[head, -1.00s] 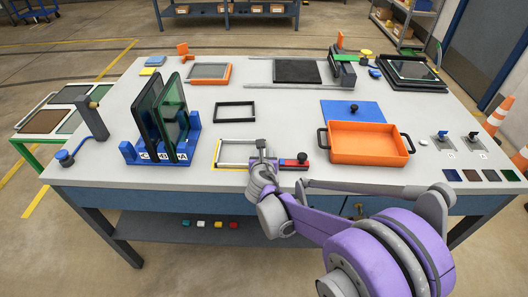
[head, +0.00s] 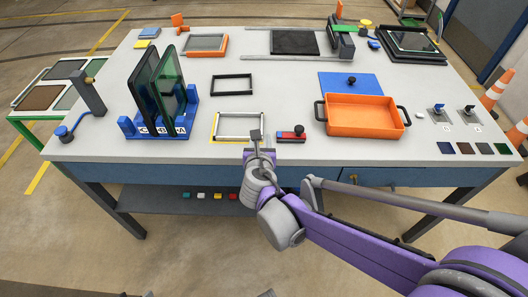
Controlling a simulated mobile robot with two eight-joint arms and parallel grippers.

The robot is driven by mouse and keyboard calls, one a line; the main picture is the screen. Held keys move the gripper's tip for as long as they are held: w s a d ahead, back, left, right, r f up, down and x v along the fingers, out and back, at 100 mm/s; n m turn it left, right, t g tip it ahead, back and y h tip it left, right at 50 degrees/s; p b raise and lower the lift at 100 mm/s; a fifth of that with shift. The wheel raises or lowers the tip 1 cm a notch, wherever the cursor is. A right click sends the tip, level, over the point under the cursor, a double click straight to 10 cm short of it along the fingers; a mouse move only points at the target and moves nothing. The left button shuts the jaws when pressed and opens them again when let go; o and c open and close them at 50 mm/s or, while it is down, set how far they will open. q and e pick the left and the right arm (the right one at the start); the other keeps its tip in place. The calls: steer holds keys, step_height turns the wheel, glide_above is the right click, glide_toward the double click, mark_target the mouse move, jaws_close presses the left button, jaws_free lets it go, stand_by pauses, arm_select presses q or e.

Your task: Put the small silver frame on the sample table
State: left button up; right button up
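The small silver frame (head: 240,113) lies flat near the front edge of the worktable, left of centre. Yellow marking (head: 212,128) shows along its left and front sides. My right gripper (head: 256,137) is at the frame's front right corner, by the table's front edge. I see it from behind, so the gap between its fingers is not clear, nor whether it touches the frame. A low green-legged table (head: 14,112) with brown and grey-green panels stands left of the worktable; I cannot tell whether it is the sample table. My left gripper is not in view.
A red-and-black block (head: 291,133) sits just right of my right gripper. An orange tray (head: 362,128) stands farther right. A blue rack (head: 178,131) with dark glass panels (head: 145,92) stands left of the silver frame. A black frame (head: 232,76) lies behind it.

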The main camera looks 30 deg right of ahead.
steer(key=s+a+f+m+g+y, duration=0.3)
steer(key=s+m, duration=0.7)
steer(key=m, duration=0.4)
steer(key=s+a+f+m+g+y, duration=0.3)
steer(key=s+m, duration=0.8)
steer(key=m, duration=0.4)
steer(key=a+f+y, duration=0.1)
steer(key=a+f, duration=0.1)
steer(key=a, duration=0.1)
steer(key=shift+s+a+m, duration=0.15)
steer(key=shift+s+m, duration=0.05)
steer(key=shift+m, duration=0.1)
